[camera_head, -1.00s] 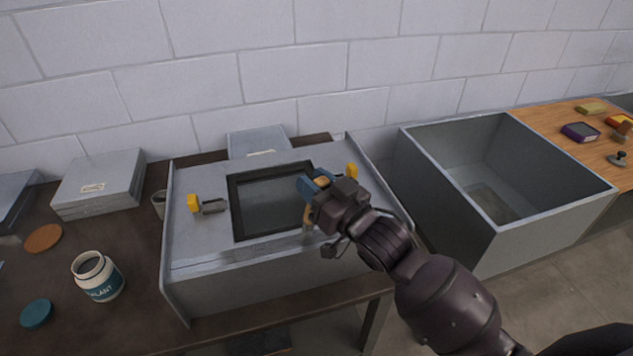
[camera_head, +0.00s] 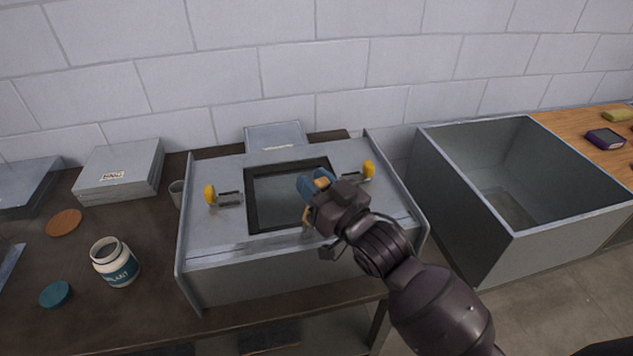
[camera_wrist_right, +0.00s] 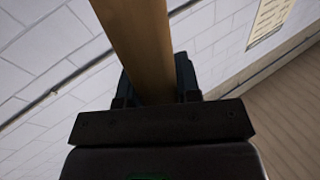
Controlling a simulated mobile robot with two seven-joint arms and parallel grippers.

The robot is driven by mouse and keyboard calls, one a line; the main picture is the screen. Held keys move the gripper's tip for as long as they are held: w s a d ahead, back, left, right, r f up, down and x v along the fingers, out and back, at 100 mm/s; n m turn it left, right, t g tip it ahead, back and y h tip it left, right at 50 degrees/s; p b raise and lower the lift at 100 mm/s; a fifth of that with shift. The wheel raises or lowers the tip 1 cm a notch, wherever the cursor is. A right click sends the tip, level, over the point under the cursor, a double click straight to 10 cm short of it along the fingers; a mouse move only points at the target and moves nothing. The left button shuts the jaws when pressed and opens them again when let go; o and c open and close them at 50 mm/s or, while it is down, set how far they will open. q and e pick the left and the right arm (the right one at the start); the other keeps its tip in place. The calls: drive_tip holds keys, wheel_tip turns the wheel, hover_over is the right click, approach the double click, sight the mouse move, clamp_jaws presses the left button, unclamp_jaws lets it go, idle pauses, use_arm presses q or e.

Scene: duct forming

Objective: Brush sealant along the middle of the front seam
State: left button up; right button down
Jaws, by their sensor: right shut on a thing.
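The grey metal duct piece (camera_head: 290,281) sits on the dark table, with a black-framed opening (camera_head: 251,212) in its upper face. Its front seam runs along the near edge of that face, partly hidden by my right arm. My right gripper (camera_head: 317,190) is over the right part of the opening. It is shut on a wooden-handled tool, likely the brush; the wooden handle (camera_wrist_right: 135,45) shows between the fingers in the right wrist view. The bristles cannot be made out. An open white sealant jar (camera_head: 115,264) stands on the table at left. My left gripper is not in view.
Yellow-handled clamps (camera_head: 211,195) (camera_head: 369,169) sit at both sides of the opening. A teal lid (camera_head: 55,294), a round brown disc (camera_head: 64,222) and stacked grey panels (camera_head: 120,170) lie at left. A large open grey metal box (camera_head: 465,225) stands at right.

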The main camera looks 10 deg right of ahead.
drive_tip(key=shift+a, duration=0.1)
drive_tip(key=shift+a+f, duration=0.15)
drive_tip(key=shift+a, duration=0.6)
drive_tip(key=shift+a+f, duration=0.15)
drive_tip(key=shift+a, duration=0.55)
drive_tip(key=shift+s+a, duration=0.1)
drive_tip(key=shift+a, duration=1.5)
drive_tip(key=shift+a+r, duration=0.1)
drive_tip(key=shift+a, duration=0.05)
drive_tip(key=a, duration=0.2)
drive_tip(key=shift+a+r, duration=0.25)
drive_tip(key=shift+a, duration=0.1)
drive_tip(key=shift+d+f, duration=0.15)
drive_tip(key=shift+d, duration=0.1)
